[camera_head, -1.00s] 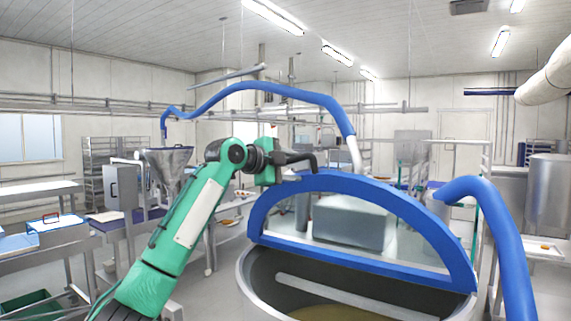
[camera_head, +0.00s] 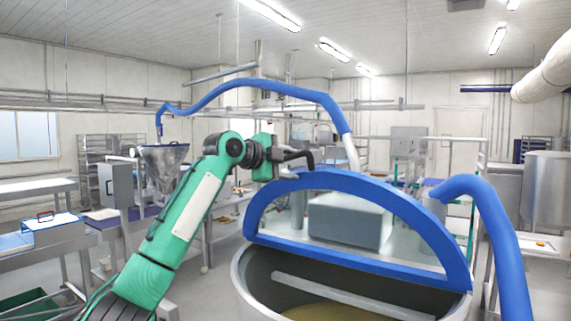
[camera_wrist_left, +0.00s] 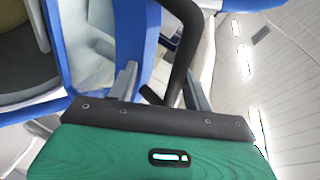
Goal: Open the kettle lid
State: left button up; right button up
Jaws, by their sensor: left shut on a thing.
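The kettle (camera_head: 243,290) is a large round steel vessel at the bottom centre of the head view, with yellowish contents. Its lid (camera_head: 390,192) is a blue-rimmed half-circle with a clear pane, standing raised over the kettle's far part. A black bent handle (camera_head: 298,155) is at the lid's upper left. My left gripper (camera_head: 284,166) is shut on this handle. In the left wrist view the black handle (camera_wrist_left: 187,45) runs down between the two grey fingers of the gripper (camera_wrist_left: 160,88), beside the blue rim (camera_wrist_left: 145,40). My right gripper is not in view.
A blue pipe (camera_head: 505,255) curves down at the right, close to the lid. Another blue pipe (camera_head: 255,86) arches behind my left arm. A steel funnel (camera_head: 163,165) and work tables (camera_head: 45,240) stand at the left. A steel tank (camera_head: 550,190) stands far right.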

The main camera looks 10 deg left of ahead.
pick_arm(q)
jog(key=b+v, duration=0.8)
jog(key=v, duration=0.5)
jog(key=shift+s+a, duration=0.2)
jog(key=shift+s, duration=0.2)
